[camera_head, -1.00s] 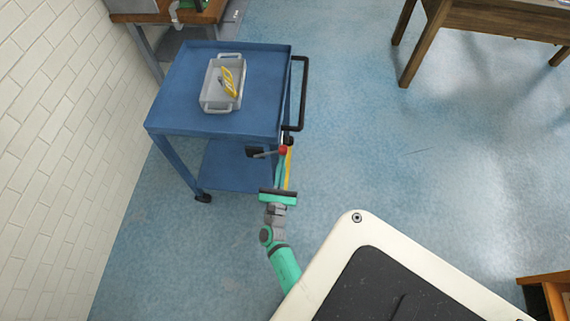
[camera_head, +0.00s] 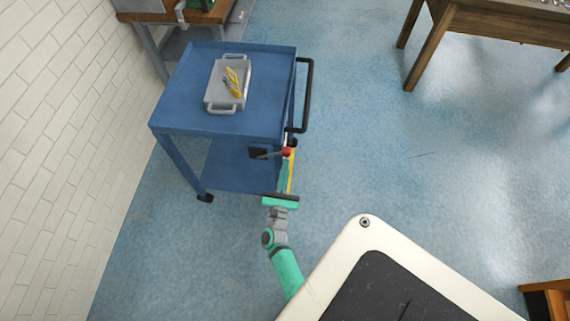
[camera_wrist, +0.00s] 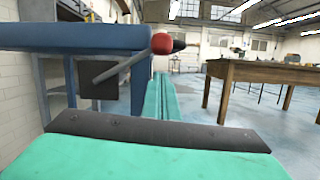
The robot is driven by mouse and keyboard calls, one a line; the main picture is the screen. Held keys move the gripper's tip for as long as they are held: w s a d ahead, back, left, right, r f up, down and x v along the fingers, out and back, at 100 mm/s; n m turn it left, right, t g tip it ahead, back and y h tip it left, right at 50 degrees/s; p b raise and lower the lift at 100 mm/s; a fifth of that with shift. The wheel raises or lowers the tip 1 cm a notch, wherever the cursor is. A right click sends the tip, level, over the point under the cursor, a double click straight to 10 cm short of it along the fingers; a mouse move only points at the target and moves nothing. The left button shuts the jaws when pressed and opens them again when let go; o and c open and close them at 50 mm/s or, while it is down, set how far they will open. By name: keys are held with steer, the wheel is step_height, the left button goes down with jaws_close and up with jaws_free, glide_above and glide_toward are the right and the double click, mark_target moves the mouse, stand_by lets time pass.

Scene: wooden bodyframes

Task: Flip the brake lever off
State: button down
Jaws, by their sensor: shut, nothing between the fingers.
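The brake lever (camera_head: 270,155) is a thin grey rod with a red ball knob (camera_head: 287,151), set on a dark plate (camera_head: 257,153) at the near right side of the blue cart (camera_head: 185,123). In the wrist view the rod (camera_wrist: 118,71) slants up to the right from the plate, with the red knob (camera_wrist: 162,43) at its end. My gripper (camera_head: 288,160) is shut and empty. In the wrist view its teal fingers (camera_wrist: 162,78) point forward, with the tips below the knob in the picture. I cannot tell whether they touch it.
A grey tray (camera_head: 212,104) with a yellow-handled tool sits on the cart top. A black push handle (camera_head: 306,100) sticks out on the cart's right. A white brick wall (camera_head: 60,120) is at the left. Wooden tables (camera_head: 425,55) stand at the back. The floor right of the cart is clear.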

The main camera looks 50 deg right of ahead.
steer(key=f+v, duration=0.1)
steer(key=v, duration=0.9)
steer(key=shift+f, duration=0.3)
steer(key=shift+s, duration=0.1)
